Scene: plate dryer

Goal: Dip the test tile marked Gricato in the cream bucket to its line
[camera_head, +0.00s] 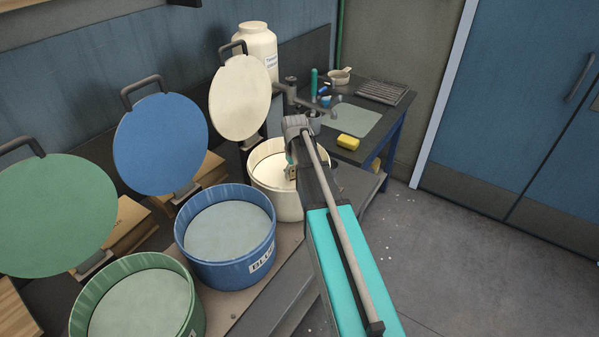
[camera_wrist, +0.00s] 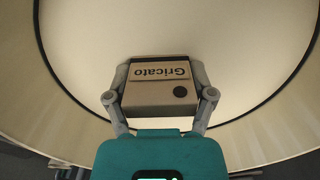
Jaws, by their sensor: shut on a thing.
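The tile marked Gricato (camera_wrist: 160,88) is a small tan block with a dark band, black lettering and a black dot, seen upside down in the wrist view. My gripper (camera_wrist: 160,97) is shut on it, one finger on each side. The tile is over the cream bucket (camera_wrist: 255,130), whose pale contents fill the wrist view behind it. In the head view the cream bucket (camera_head: 283,202) stands open behind my arm, which hides its right part. A small part of the tile (camera_head: 291,172) shows inside its rim. I cannot tell whether the tile touches the liquid.
The blue bucket (camera_head: 254,247) and the green bucket (camera_head: 189,325) stand open to the left, lids raised behind them. A tap (camera_head: 300,100), a yellow sponge (camera_head: 348,142) and a rack (camera_head: 384,91) are at the back. Open floor (camera_head: 440,260) lies to the right.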

